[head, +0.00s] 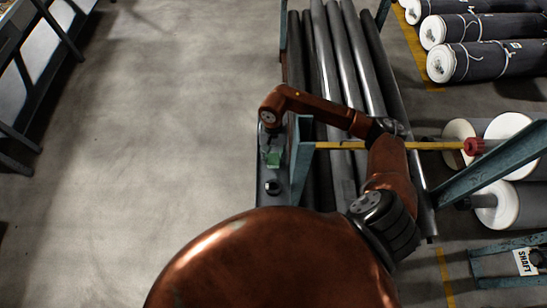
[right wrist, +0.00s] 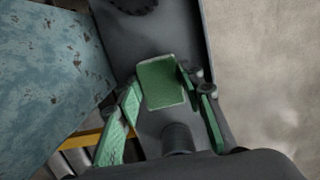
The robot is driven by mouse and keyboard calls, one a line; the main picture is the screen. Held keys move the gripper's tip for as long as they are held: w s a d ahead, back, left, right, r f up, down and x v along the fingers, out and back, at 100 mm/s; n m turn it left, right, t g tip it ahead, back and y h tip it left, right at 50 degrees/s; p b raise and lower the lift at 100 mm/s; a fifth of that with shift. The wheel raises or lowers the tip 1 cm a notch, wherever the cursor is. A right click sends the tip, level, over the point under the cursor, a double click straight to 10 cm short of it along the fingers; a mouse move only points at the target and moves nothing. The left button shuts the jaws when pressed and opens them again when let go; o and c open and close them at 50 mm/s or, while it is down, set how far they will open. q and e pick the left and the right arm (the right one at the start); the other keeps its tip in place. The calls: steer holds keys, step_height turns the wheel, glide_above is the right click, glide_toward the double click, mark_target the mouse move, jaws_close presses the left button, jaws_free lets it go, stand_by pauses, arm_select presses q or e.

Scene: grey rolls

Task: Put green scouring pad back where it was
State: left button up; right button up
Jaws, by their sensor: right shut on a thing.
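The green scouring pad (right wrist: 163,82) is a small flat square between the fingertips of my right gripper (right wrist: 165,90) in the right wrist view. The fingers, with green inner faces, close on its left and right edges. In the head view the pad (head: 272,160) is a small green patch below the end of my right arm, over a narrow dark grey surface (head: 262,200). Whether the pad touches that surface is hard to tell. My right gripper (head: 270,148) is small and dark there. My left gripper is in neither view.
A blue-green metal post (head: 302,155) stands close right of my gripper; its worn face (right wrist: 50,80) fills the left of the wrist view. A dark round thing (head: 272,187) sits nearer on the surface. Long grey rolls (head: 345,60) lie right. The floor at left is clear.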

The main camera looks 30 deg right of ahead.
mark_target(273, 155)
steer(key=shift+f, duration=0.2)
steer(key=o, duration=1.1)
steer(key=shift+r, duration=0.1)
step_height(273, 155, up, 12)
steer(key=w+d, duration=0.1)
steer(key=shift+w+b, duration=0.2)
steer(key=shift+b, duration=0.1)
